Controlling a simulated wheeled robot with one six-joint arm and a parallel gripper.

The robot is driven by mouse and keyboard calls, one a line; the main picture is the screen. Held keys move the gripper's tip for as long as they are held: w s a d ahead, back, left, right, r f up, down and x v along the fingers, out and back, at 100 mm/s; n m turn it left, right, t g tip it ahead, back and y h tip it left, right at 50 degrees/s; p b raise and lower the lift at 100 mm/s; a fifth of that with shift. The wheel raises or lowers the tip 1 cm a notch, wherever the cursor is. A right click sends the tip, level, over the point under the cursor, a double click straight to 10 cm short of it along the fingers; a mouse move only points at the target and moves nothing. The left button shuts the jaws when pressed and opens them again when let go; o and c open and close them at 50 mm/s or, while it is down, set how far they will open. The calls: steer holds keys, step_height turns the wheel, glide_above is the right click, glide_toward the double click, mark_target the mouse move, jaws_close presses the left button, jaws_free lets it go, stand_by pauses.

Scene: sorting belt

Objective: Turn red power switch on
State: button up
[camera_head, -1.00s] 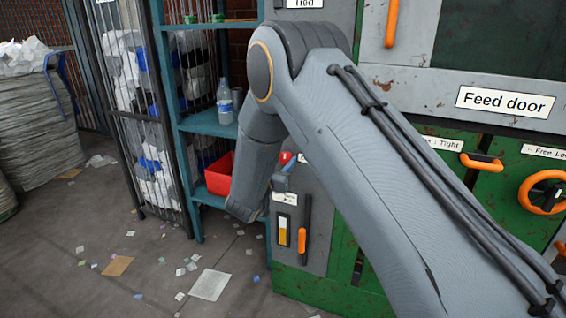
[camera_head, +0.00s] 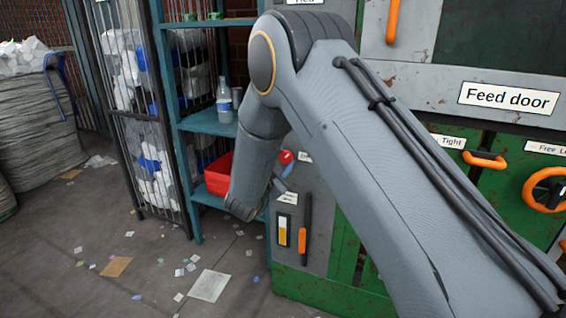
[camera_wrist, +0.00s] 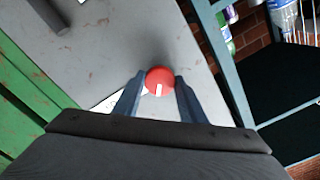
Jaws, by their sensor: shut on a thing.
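The red power switch (camera_wrist: 159,78) is a round red knob with a short white mark, set on a grey panel. In the wrist view it sits between the two blue-grey fingers of my gripper (camera_wrist: 158,85), which are closed on its sides. In the head view the red power switch (camera_head: 286,157) shows just right of my wrist, on the grey panel of the green machine. My gripper (camera_head: 283,178) is small there and partly hidden behind my arm. A white label on the panel is partly covered.
An orange-handled lever (camera_head: 303,240) stands below the switch, beside a yellow and white gauge (camera_head: 283,230). A blue shelf (camera_head: 210,123) with a red bin (camera_head: 219,175) and a bottle (camera_head: 225,102) stands to the left. Scraps litter the floor.

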steer(key=m+b, duration=0.1)
steer(key=m, duration=0.3)
steer(key=shift+m+b, duration=1.5)
steer(key=shift+m, duration=1.4)
steer(key=o, duration=1)
steer(key=v, duration=0.7)
steer(key=shift+s+a, duration=0.1)
steer(key=shift+s, duration=0.25)
